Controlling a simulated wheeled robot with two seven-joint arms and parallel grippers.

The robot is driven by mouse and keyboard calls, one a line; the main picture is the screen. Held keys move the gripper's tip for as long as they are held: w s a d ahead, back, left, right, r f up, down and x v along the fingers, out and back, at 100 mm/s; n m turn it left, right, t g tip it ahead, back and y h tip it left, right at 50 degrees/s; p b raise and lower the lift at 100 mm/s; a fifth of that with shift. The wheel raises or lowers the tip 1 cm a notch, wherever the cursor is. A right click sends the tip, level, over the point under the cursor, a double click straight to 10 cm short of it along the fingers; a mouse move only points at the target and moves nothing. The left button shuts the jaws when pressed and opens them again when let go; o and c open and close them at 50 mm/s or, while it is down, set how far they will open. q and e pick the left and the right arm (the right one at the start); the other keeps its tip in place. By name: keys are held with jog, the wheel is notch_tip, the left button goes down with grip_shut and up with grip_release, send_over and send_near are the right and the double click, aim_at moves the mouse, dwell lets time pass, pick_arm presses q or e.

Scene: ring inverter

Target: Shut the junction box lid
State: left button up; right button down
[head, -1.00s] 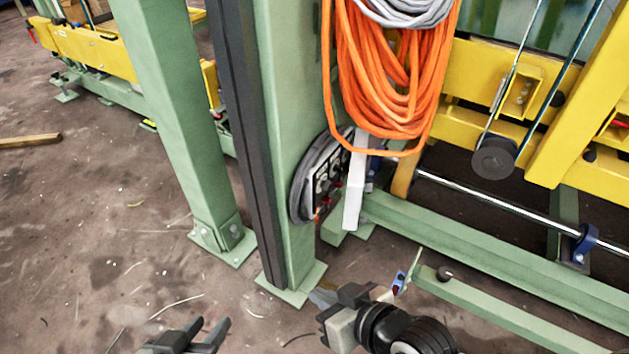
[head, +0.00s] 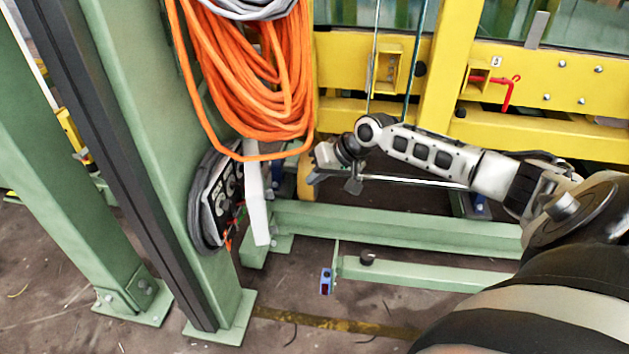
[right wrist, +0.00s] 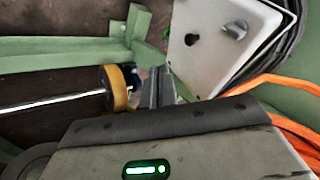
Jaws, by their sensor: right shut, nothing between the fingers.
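The junction box (head: 214,200) is on the side of the green post, with a dark front bearing pale round parts. Its white lid (head: 257,205) stands open, seen nearly edge-on to the right of the box. In the right wrist view the lid (right wrist: 212,60) shows a pale face with a dark hole and a grey knob. My right gripper (head: 313,177) is shut and empty, a little to the right of the lid and apart from it in the head view. In the right wrist view its fingers (right wrist: 158,84) are left of the lid's lower edge. My left gripper is out of view.
A coil of orange cable (head: 250,90) hangs just above the box and lid. Green posts (head: 150,130) stand at left. A yellow frame (head: 520,80) is behind my right arm, and green floor beams (head: 390,227) run below it.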

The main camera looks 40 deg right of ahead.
pick_arm(q)
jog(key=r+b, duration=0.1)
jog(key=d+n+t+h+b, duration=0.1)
jog(key=b, duration=0.1)
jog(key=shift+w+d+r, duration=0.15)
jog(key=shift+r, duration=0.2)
pick_arm(e)
jog(key=w+a+f, duration=0.5)
jog(key=shift+a, duration=0.25)
